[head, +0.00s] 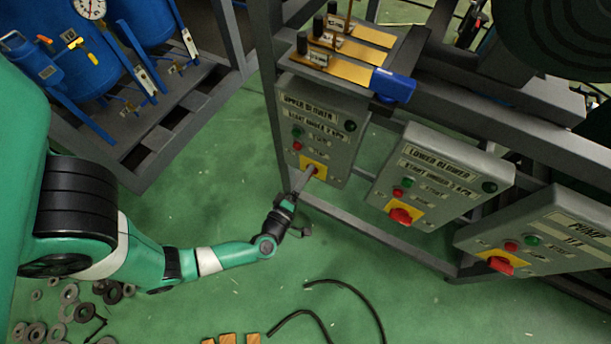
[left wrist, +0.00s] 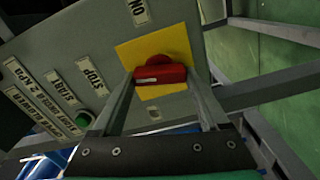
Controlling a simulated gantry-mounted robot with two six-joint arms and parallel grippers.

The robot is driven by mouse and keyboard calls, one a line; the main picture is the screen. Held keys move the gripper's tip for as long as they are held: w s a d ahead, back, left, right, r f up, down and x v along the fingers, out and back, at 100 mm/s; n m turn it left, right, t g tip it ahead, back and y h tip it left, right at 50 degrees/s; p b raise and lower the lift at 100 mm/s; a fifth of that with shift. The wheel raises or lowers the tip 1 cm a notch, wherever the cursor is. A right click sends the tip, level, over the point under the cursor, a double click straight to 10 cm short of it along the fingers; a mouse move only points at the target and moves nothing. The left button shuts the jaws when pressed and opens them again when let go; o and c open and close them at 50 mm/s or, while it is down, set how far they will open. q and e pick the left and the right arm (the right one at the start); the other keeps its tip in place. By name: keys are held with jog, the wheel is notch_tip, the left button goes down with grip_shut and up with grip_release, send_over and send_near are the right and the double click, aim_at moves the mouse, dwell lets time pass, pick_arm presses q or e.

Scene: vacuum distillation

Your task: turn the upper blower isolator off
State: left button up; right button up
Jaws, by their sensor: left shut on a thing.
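The upper blower box (head: 318,128) is a grey panel on the frame with green and red buttons. Its isolator is a red handle on a yellow plate (head: 318,161) at the box's lower part. In the left wrist view the red isolator handle (left wrist: 160,75) sits between my left fingers, in front of the yellow plate (left wrist: 144,52). My left gripper (head: 301,178) is at the handle and shut on it. In the left wrist view the handle's grip lies across the gap between the fingertips. My right gripper is in neither view.
The lower blower box (head: 440,178) and the pump box (head: 545,235) stand to the right, each with a red isolator. Black hoses (head: 340,290) and loose rings (head: 70,293) lie on the green floor.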

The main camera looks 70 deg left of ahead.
pick_arm(q)
jog(key=shift+f+n, duration=0.1)
jog(key=shift+n, duration=1.2)
jog(key=o, duration=1.2)
jog(key=shift+o, duration=0.2)
jog(key=p+v, duration=0.3)
jog(key=v, duration=0.8)
jog(key=shift+s+d, duration=0.2)
jog(key=shift+s, duration=0.05)
